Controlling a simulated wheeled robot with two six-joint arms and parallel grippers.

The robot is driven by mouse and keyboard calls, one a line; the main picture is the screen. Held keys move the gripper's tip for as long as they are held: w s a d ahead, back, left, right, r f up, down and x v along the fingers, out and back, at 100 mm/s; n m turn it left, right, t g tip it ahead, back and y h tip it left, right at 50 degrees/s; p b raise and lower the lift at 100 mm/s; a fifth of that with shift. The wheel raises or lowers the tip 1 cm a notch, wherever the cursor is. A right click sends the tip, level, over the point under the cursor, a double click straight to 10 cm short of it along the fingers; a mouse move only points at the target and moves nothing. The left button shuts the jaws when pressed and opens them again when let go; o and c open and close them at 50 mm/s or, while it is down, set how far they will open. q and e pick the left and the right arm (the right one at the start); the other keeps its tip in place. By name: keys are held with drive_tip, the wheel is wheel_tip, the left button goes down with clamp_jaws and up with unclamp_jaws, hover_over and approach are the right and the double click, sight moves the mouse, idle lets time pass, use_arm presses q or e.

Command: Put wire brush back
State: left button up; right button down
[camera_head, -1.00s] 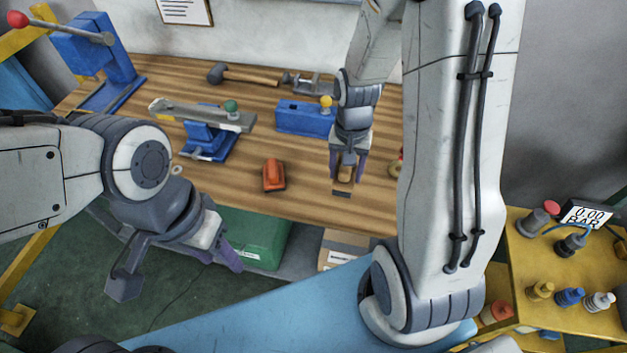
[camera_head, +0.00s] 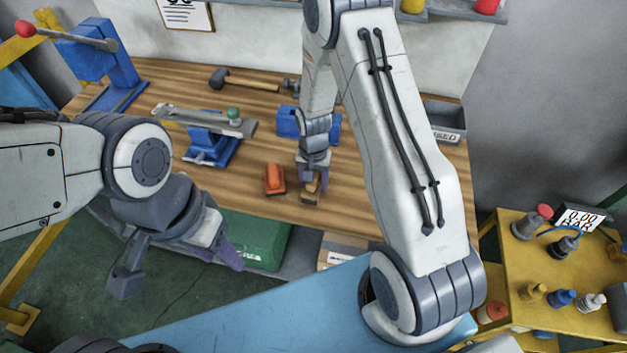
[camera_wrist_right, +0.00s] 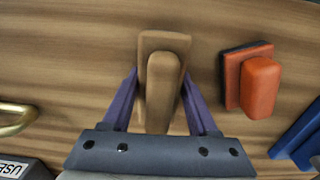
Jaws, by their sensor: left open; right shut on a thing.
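A brown wooden block with a raised grip, which I take to be the wire brush (camera_wrist_right: 162,85), sits between the purple fingers of my right gripper (camera_wrist_right: 158,78) in the right wrist view. In the head view my right gripper (camera_head: 313,185) is shut on the brush (camera_head: 311,187), low over the front part of the wooden bench. I cannot tell whether the brush touches the bench; its underside is hidden in the wrist view. My left gripper (camera_head: 225,250) is open and empty, in front of the bench and below its top.
An orange block (camera_head: 275,179) lies just left of the brush; it also shows in the wrist view (camera_wrist_right: 250,78). Behind are a blue fixture (camera_head: 288,122), a blue stand with a metal bar (camera_head: 210,145) and a hammer (camera_head: 245,79). A grey bin (camera_head: 445,118) stands at right.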

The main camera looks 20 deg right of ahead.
drive_tip(key=shift+f, duration=0.1)
drive_tip(key=shift+f, duration=0.15)
drive_tip(key=shift+c, duration=0.9)
unclamp_jaws()
